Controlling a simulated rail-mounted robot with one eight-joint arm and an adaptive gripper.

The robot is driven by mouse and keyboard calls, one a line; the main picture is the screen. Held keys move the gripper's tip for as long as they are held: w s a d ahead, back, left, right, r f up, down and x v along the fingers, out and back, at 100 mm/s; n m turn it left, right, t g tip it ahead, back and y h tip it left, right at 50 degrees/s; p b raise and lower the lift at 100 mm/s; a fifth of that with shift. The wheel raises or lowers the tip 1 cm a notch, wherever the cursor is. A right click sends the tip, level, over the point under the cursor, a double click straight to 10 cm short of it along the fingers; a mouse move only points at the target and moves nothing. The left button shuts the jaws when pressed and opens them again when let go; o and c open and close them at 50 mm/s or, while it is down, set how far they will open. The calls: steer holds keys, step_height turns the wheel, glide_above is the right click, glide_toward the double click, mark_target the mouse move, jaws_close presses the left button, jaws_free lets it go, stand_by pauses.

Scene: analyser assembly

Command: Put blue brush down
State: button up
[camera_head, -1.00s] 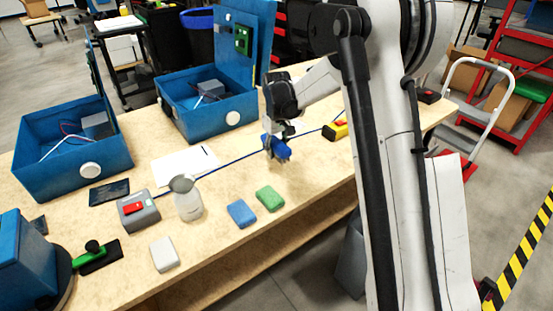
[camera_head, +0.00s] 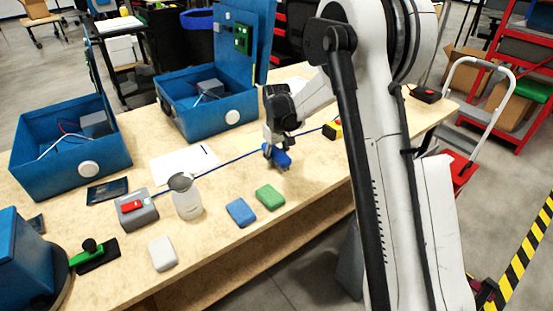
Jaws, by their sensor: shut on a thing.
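The blue brush (camera_head: 280,157) is at my gripper (camera_head: 274,152), over the wooden table (camera_head: 218,178) right of its middle. My gripper points down and is shut on the brush. The fingertips are small and partly hidden by the brush. I cannot tell whether the brush touches the tabletop.
Blue (camera_head: 241,212) and green (camera_head: 269,197) sponges lie in front of the gripper. A metal-topped jar (camera_head: 186,201), a grey device with a red switch (camera_head: 136,209) and a white block (camera_head: 162,253) stand left. Open blue boxes (camera_head: 72,160) (camera_head: 205,120) stand behind.

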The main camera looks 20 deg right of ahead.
steer(key=shift+s+f, duration=0.1)
steer(key=shift+f, duration=0.05)
steer(key=o, duration=1.1)
